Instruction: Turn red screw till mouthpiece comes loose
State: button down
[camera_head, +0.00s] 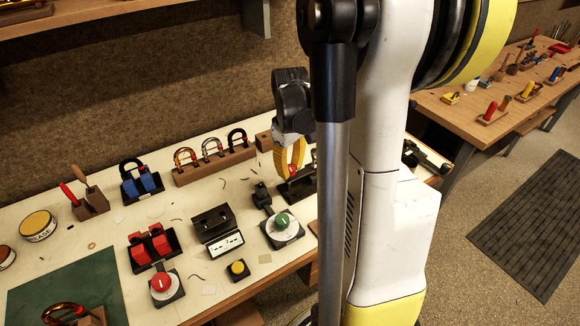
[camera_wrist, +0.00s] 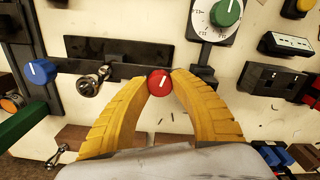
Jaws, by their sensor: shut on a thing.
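The red screw (camera_wrist: 160,83) has a round red head with a white line on it. It sits at the front of a black fixture (camera_wrist: 120,52). The yellow fingers of my gripper (camera_wrist: 161,78) close on the screw head from both sides. In the head view my gripper (camera_head: 290,160) points down over the fixture, with the red screw between its tips. A silver mouthpiece (camera_wrist: 88,86) sits at the fixture, left of the screw in the wrist view. My arm hides part of the fixture in the head view. I cannot tell how tightly the mouthpiece is held.
A green knob on a white dial (camera_head: 283,222) stands close in front of my gripper. A blue knob (camera_wrist: 38,72) is left of the fixture in the wrist view. A wooden rack of padlock-like shackles (camera_head: 213,163) stands to the left. Several boxes and knobs crowd the bench.

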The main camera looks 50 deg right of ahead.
jog(key=m, duration=0.4)
jog(key=shift+m, duration=0.4)
jog(key=m, duration=0.4)
jog(key=shift+p, duration=0.4)
jog(key=m, duration=0.5)
jog(key=shift+a+m, duration=0.1)
jog(key=shift+m, duration=2.2)
jog(key=c, duration=1.1)
grip_release()
jog(key=shift+o, duration=0.2)
